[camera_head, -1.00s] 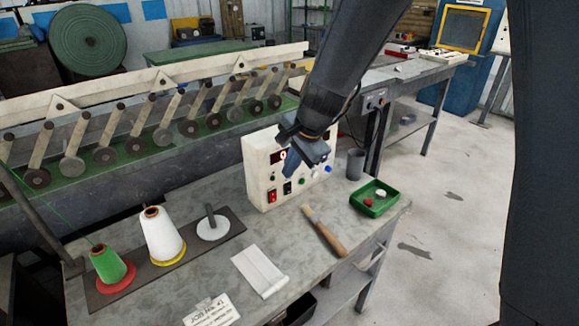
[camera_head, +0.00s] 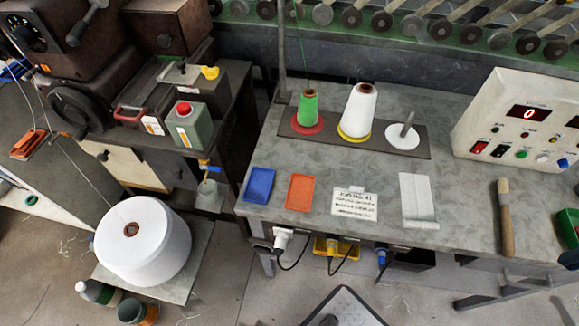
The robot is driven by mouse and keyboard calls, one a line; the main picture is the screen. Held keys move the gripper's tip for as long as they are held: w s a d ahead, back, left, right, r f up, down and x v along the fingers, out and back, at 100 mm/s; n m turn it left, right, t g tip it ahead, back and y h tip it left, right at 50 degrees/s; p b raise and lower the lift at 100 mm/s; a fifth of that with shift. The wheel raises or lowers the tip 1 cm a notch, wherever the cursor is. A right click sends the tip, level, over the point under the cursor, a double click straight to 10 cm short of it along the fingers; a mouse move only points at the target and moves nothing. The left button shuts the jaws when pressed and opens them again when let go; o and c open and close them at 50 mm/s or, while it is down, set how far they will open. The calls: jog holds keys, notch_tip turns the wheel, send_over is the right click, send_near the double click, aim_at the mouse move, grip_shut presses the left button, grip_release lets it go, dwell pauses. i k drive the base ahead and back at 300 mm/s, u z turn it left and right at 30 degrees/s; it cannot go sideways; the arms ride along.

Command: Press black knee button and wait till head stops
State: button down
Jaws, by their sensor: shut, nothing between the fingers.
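A dark sewing-type machine head (camera_head: 75,35) stands at the upper left, with a round dial and a lever with a black knob. Whether it is running cannot be told from this still view. Below it, a small round black knob (camera_head: 103,155) sits on the front of a cream panel (camera_head: 135,165); it may be the black knee button, but I cannot be sure. A white control box (camera_head: 470,122) at the right shows a red 0 and a row of coloured buttons, one of them black (camera_head: 500,150). My gripper does not show clearly in this view.
A large white thread cone (camera_head: 150,240) stands on a low board at the lower left. The grey bench (camera_head: 300,150) holds thread cones, a blue tray (camera_head: 259,185), an orange tray (camera_head: 299,192) and a wooden-handled tool (camera_head: 506,225). Plugs and cables hang under its front edge.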

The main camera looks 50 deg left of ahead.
aim_at(262, 248)
jog(key=u, duration=2.75)
